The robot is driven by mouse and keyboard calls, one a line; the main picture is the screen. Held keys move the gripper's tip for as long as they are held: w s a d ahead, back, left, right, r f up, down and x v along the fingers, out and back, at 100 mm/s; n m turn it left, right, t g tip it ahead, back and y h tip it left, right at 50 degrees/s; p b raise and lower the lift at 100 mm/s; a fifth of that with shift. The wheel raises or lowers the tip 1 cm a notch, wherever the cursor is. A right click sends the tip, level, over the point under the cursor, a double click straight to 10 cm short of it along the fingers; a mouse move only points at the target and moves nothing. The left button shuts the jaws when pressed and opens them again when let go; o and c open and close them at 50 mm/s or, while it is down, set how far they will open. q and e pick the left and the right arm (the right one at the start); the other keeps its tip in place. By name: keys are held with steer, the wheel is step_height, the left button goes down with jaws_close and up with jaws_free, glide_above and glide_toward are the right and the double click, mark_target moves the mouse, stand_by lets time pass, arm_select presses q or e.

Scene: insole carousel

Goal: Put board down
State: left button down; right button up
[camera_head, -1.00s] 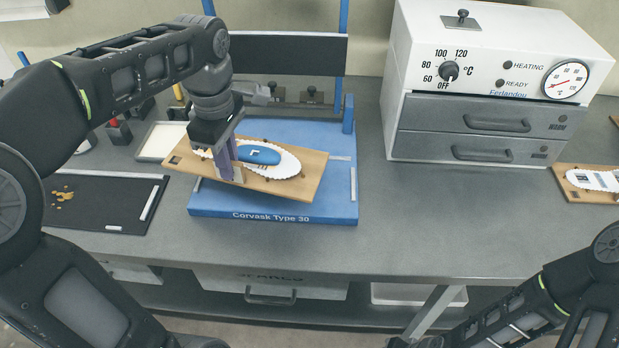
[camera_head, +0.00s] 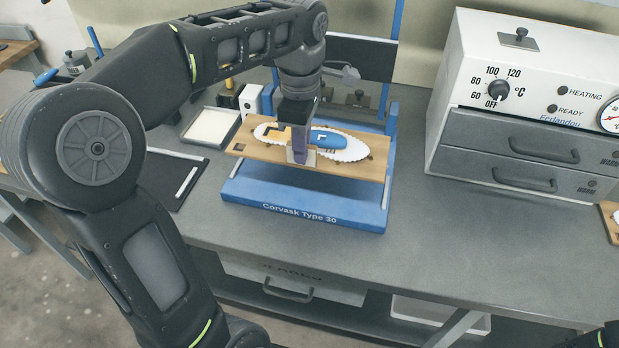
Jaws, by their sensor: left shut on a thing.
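The wooden board (camera_head: 363,171) carries a white scalloped insole (camera_head: 352,152) with a blue piece (camera_head: 328,140) on top. My left gripper (camera_head: 301,157) comes down from above and is shut on the board near its front edge, left of the middle. The board is over the blue press base (camera_head: 255,187) marked "Corvask Type 30". The base's front part shows below the board. I cannot tell whether the board touches the base. My right gripper is not in view; only a bit of my right arm shows at the bottom right corner.
A white heater (camera_head: 545,110) with two drawers stands right of the press. Another board (camera_head: 610,222) lies at the right edge. A pale tray (camera_head: 211,127) and a black mat (camera_head: 165,178) lie left of the press.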

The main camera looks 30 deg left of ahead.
mark_target(302, 167)
arm_select(q)
steer(key=shift+f, duration=3.1)
steer(key=shift+f+p, duration=0.3)
steer(key=shift+f, duration=1.55)
steer(key=shift+f, duration=0.15)
steer(key=c, duration=1.5)
jaws_free()
steer(key=shift+o, duration=0.2)
step_height(302, 167, up, 12)
steer(key=shift+r+p, duration=0.2)
steer(key=shift+p, duration=0.1)
